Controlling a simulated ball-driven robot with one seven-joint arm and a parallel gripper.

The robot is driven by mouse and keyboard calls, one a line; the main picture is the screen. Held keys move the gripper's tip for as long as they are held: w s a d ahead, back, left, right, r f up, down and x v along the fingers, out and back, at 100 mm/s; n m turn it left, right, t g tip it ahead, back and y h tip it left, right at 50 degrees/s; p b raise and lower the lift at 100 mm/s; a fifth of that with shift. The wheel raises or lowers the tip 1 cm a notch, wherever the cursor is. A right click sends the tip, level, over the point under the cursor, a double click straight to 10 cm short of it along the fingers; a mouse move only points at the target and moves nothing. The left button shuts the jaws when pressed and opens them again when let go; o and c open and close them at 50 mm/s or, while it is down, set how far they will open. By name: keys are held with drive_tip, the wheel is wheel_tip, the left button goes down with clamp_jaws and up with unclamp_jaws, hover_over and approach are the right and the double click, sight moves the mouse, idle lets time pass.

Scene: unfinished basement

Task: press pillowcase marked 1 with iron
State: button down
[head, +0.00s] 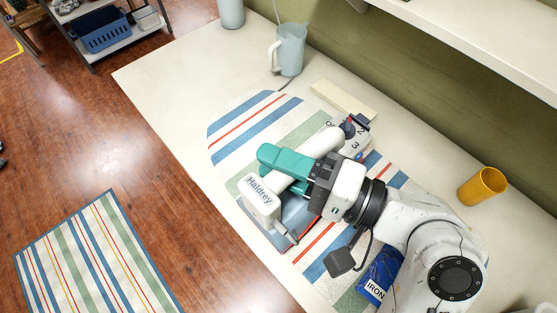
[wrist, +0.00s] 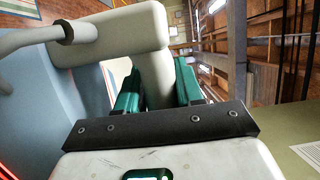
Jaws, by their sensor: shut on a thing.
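My gripper (head: 283,168), with teal fingers, is shut on the white handle of the iron (head: 262,195). The iron has a white end lettered "Haidrey" and a blue-grey body, over the striped cloth (head: 235,130) on the counter. I cannot tell whether its sole touches the cloth. In the wrist view the fingers (wrist: 157,88) grip the pale handle, with the blue-grey body (wrist: 35,110) at left. A pale piece (head: 357,143) with a "3" shows behind my gripper, partly hidden. No mark "1" is readable; I cannot identify that pillowcase.
A blue item lettered "IRON" (head: 376,288) lies beside my arm. A pale blue pitcher (head: 290,49) stands at the back, a yellow cup (head: 482,186) at right by the wall. A wooden block (head: 343,99) lies behind the cloth. The counter's left end (head: 175,72) is clear.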

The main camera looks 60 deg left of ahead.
drive_tip(key=shift+w+a+r, duration=0.1)
drive_tip(key=shift+w+a, duration=0.05)
drive_tip(key=shift+w, duration=0.7)
drive_tip(key=shift+w+a, duration=0.15)
drive_tip(key=shift+w, duration=0.7)
drive_tip(key=shift+s+d+p, duration=0.15)
drive_tip(key=shift+s+p, duration=0.5)
drive_tip(key=shift+s, duration=0.15)
idle(0.9)
idle(0.5)
wheel_tip(320, 180, up, 9)
drive_tip(key=p, duration=0.9)
idle(1.6)
